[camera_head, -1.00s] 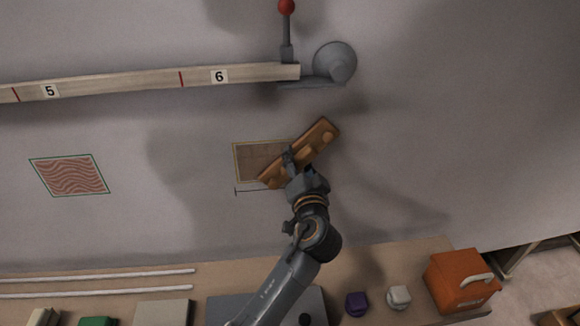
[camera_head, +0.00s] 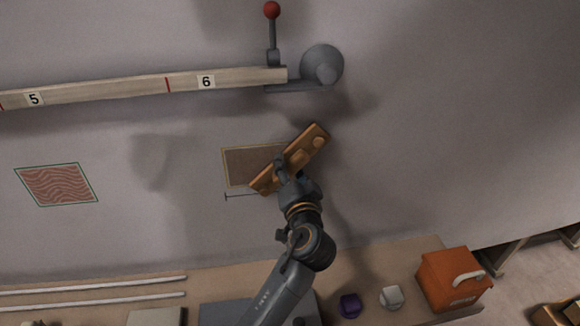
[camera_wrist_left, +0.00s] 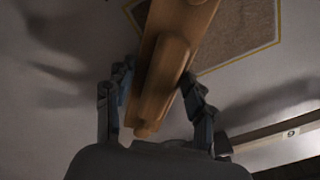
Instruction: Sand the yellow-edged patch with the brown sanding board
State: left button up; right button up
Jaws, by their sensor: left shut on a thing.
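The yellow-edged patch (camera_head: 241,164) is a brown rectangle on the grey hull wall, right of the picture's middle left. It also shows in the left wrist view (camera_wrist_left: 240,35). The brown sanding board (camera_head: 307,146) is tilted diagonally and covers the patch's right part. My left gripper (camera_head: 283,170) is shut on the board's handle, which shows between its fingers (camera_wrist_left: 155,95) in the left wrist view. I cannot tell whether the board touches the wall. My right gripper is in neither view.
A wooden batten (camera_head: 130,88) with numbers runs above the patch, ending at a grey clamp with a red knob (camera_head: 271,10). A green-edged patch (camera_head: 57,184) is at left.

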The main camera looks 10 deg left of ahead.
pick_arm(q)
jog(key=v, duration=0.5)
jog(key=shift+s+d, duration=0.1)
jog(key=shift+d, duration=0.05)
dwell(0.4)
